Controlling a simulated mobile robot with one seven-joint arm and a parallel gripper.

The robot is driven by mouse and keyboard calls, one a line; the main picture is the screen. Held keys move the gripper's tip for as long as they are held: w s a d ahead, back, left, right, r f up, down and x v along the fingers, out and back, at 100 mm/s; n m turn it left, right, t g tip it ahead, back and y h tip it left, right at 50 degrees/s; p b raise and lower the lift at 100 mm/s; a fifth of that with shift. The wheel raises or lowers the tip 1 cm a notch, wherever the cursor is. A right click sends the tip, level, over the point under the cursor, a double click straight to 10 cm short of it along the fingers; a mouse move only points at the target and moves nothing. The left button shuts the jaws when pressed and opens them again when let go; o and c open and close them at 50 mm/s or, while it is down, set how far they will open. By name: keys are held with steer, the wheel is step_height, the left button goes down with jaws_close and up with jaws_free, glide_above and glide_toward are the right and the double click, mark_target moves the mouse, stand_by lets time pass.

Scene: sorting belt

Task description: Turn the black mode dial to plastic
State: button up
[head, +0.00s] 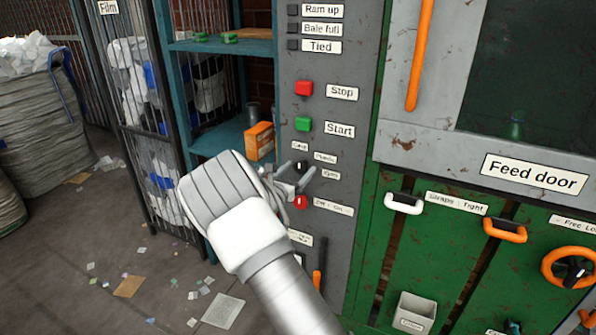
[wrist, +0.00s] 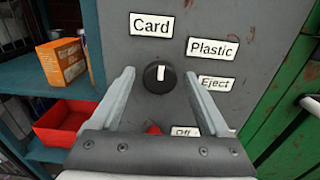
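The black mode dial (wrist: 157,77) sits on the grey panel, a round knob with a white mark that points about straight up. In the head view the dial (head: 302,166) is partly covered by my gripper (head: 298,180). In the wrist view my gripper (wrist: 157,88) is open, with one finger on each side of the dial. Whether the fingers touch it I cannot tell.
A red knob (head: 300,202) sits just below the dial. Green Start (head: 303,124) and red Stop (head: 304,88) buttons are above. An orange box (wrist: 62,62) and a red bin (wrist: 62,122) stand on the shelves to the left. The green feed-door machine is to the right.

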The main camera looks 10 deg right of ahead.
jaws_close()
steer(key=shift+f+m+b, duration=0.1)
steer(key=shift+m+b, duration=0.2)
steer(key=shift+b, duration=0.1)
steer(key=m+b, duration=0.1)
steer(key=b, duration=0.1)
steer(key=m+b, duration=0.3)
steer(key=shift+f+b, duration=0.25)
steer(key=shift+b, duration=0.1)
steer(key=m+b, duration=0.3)
steer(key=b, duration=0.1)
steer(key=m+b, duration=0.2)
steer(key=b, duration=0.1)
steer(key=shift+r, duration=0.3)
steer(key=shift+o, duration=0.6)
jaws_free()
